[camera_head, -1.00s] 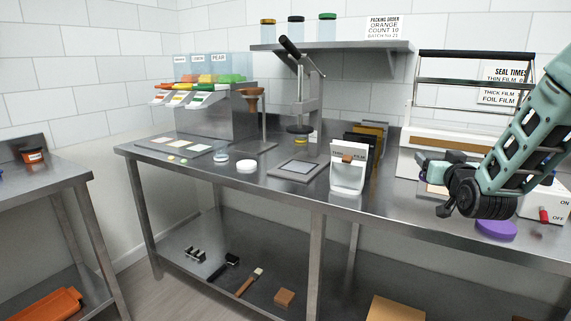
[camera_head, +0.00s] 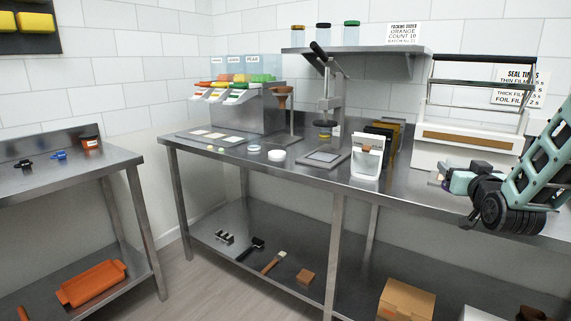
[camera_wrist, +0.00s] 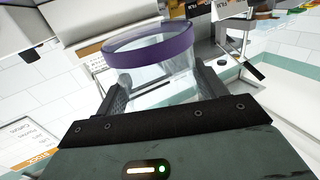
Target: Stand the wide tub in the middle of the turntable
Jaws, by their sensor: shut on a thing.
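The wide tub (camera_wrist: 150,82) is clear with a purple rim. In the wrist view it sits between the two dark fingers of my gripper (camera_wrist: 160,92), which is shut on it. The rim is tilted in that picture. In the head view my gripper (camera_head: 446,179) is at the right, over the front part of the long steel bench, in front of the sealer. The tub is too small and hidden to make out clearly there. I cannot make out a turntable in either view.
The long steel bench (camera_head: 325,187) carries a white bag stand (camera_head: 366,163), a flat plate (camera_head: 323,158), a lever press (camera_head: 327,105) and the sealer (camera_head: 466,133).

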